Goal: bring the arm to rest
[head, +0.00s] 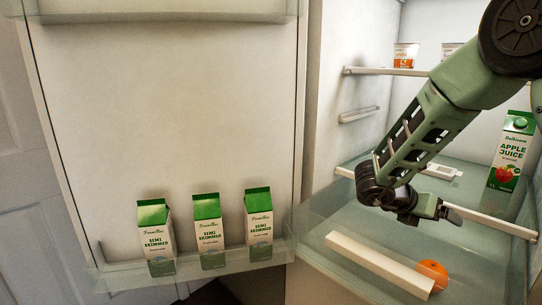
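My arm reaches in from the upper right across the front of an open fridge. My gripper (453,218) is at its lower end, pointing right, over the front of the glass shelf. Its fingers look small and dark, and I cannot tell whether they are open or shut. No held object shows at its tip. An orange round item (432,274) lies lower down, apart from the gripper, beside a white bar.
The open fridge door (165,110) holds several things: green-topped milk cartons (209,232) stand in its lower rack. An apple juice carton (511,152) stands right of my arm. A white device (440,172) lies on the shelf behind. A cup (405,56) stands on the upper shelf.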

